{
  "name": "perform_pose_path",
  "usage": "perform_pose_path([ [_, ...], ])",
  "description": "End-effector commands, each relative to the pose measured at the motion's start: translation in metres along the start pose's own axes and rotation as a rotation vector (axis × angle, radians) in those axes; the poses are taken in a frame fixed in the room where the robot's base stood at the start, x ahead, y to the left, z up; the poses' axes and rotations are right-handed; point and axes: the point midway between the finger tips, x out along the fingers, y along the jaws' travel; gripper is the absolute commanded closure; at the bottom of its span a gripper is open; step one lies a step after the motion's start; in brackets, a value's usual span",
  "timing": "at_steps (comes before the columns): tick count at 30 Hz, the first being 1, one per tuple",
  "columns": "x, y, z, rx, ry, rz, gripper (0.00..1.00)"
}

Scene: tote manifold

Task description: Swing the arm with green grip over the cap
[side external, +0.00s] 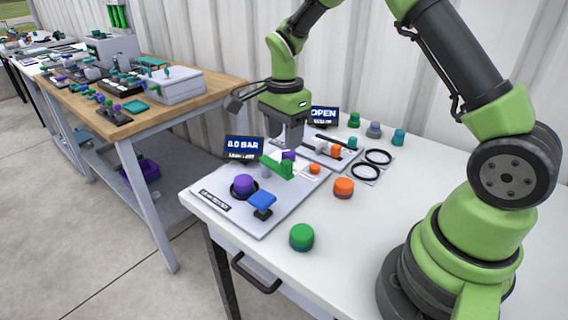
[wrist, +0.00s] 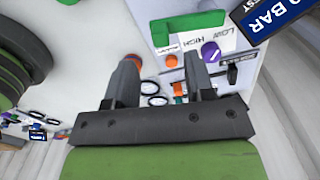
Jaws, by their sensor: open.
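A green arm (side external: 276,166) with an upright grip lies on the grey panel (side external: 225,210) in the side view. In the wrist view the green arm (wrist: 190,26) shows as an angled green bar near the top. A purple cap (side external: 243,184) sits in a black ring left of the green arm; I cannot tell which cap the task means. My gripper (side external: 291,138) is above the panel, close to the green arm, with its fingers pointing down. In the wrist view my gripper (wrist: 161,65) is open, with nothing between its fingers; the green arm is beyond the fingertips.
A blue-topped knob (side external: 262,202) stands at the panel's front. Loose green (side external: 301,237) and orange (side external: 343,188) caps stand on the white table. Signs reading 0.0 BAR (side external: 243,149) and OPEN (side external: 324,115) stand behind. Black rings (side external: 378,157) lie right of my gripper.

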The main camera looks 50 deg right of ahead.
Motion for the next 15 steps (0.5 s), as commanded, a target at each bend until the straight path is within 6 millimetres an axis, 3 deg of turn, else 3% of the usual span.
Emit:
perform_pose_path([
  [9,0.058,0.001,0.001,-0.002,-0.002,0.004,0.51],
  [15,0.074,0.001,0.001,-0.002,-0.003,0.0,0.51],
])
